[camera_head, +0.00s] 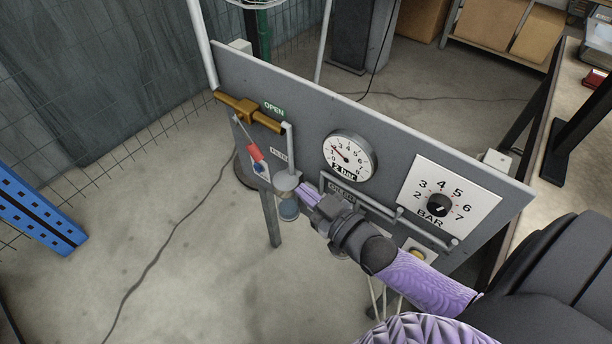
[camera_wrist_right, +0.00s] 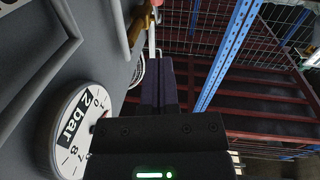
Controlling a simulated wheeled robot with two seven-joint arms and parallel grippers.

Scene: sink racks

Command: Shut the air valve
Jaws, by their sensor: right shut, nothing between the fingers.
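The air valve (camera_head: 248,110) is a brass fitting on a pipe at the upper left of the grey panel, beside a green OPEN label (camera_head: 273,108). Its lever slants down and right from the brass body and ends in a red grip (camera_head: 255,152). The brass part also shows at the top of the right wrist view (camera_wrist_right: 139,24). My right gripper (camera_head: 304,194) is shut and empty. In the head view it appears below and right of the red grip, apart from it, near a grey filter cap. The closed fingers show in the wrist view (camera_wrist_right: 165,88). My left gripper is out of view.
A pressure gauge (camera_head: 349,158) and a BAR dial with a black knob (camera_head: 438,205) are on the panel (camera_head: 310,105). Grey pipes run along the panel near my right gripper. A blue rack post (camera_head: 38,212) stands at left. Open floor lies left of the panel.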

